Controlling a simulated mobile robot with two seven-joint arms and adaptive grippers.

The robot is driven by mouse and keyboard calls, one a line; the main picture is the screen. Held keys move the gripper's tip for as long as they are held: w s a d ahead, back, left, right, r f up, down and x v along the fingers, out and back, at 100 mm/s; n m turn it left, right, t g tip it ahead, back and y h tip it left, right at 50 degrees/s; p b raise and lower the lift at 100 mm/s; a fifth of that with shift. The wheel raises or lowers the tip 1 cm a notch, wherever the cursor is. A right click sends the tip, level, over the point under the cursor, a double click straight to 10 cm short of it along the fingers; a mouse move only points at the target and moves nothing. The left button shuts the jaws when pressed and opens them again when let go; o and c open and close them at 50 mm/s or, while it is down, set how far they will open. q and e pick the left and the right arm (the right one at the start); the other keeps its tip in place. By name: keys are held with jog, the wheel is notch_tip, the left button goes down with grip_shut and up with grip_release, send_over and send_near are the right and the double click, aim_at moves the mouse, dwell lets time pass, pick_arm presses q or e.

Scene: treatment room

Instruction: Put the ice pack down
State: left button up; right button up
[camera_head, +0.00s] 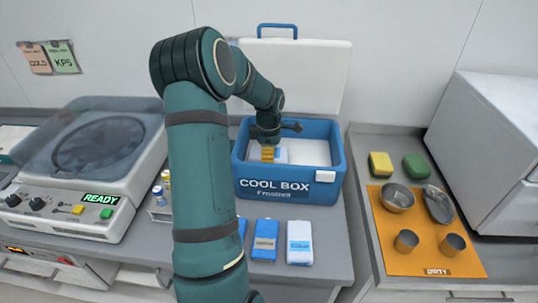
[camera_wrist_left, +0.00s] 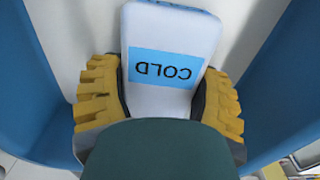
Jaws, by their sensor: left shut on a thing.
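The ice pack (camera_wrist_left: 165,95) is white with a light blue label reading COLD. My left gripper (camera_wrist_left: 160,95) is shut on it, with yellow ridged fingers on both sides. In the head view the left gripper (camera_head: 268,153) points down inside the open blue cool box (camera_head: 285,188), and part of the ice pack (camera_head: 281,156) shows beside the fingers. I cannot tell whether the pack touches the box floor. My right gripper is not in view.
Blue and white packs (camera_head: 299,243) lie on the counter in front of the box. A machine (camera_head: 85,160) marked READY stands left. An orange mat (camera_head: 425,262) marked DIRTY holds bowls and cups at right. The box's white lid (camera_head: 325,75) stands open behind.

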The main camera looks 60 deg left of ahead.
pick_arm(q)
jog(key=o, duration=1.3)
jog(key=shift+f, duration=0.15)
jog(key=shift+o, duration=0.2)
jog(key=shift+r, duration=0.5)
notch_tip(320, 180, up, 11)
jog(key=p, duration=0.2)
jog(key=shift+r, duration=0.2)
jog(key=shift+s+d, duration=0.1)
